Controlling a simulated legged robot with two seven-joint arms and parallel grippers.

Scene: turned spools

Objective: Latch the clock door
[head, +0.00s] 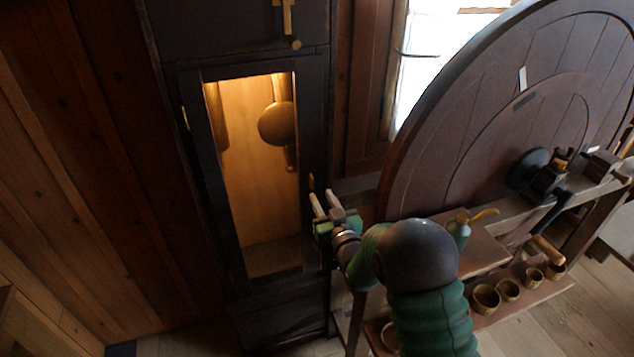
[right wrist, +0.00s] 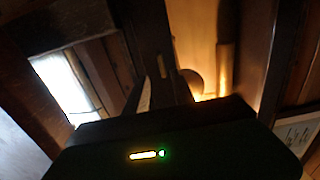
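The clock is a tall dark case with a glazed door (head: 312,225), its lit inside showing a round brass pendulum bob (head: 277,124). The door looks flush with the case, though I cannot tell if a small gap remains. A small brass latch piece (head: 311,182) sits on the door's right side. My right gripper (head: 323,200) is open, its two pale fingers pointing at that side just below the latch piece. In the right wrist view the fingers (right wrist: 163,90) stand apart and look empty. Contact with the door cannot be told. My left gripper is out of view.
Several small cups (head: 486,298) stand on a lower shelf. A bright window (head: 435,45) is behind. The floor left of the clock looks clear.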

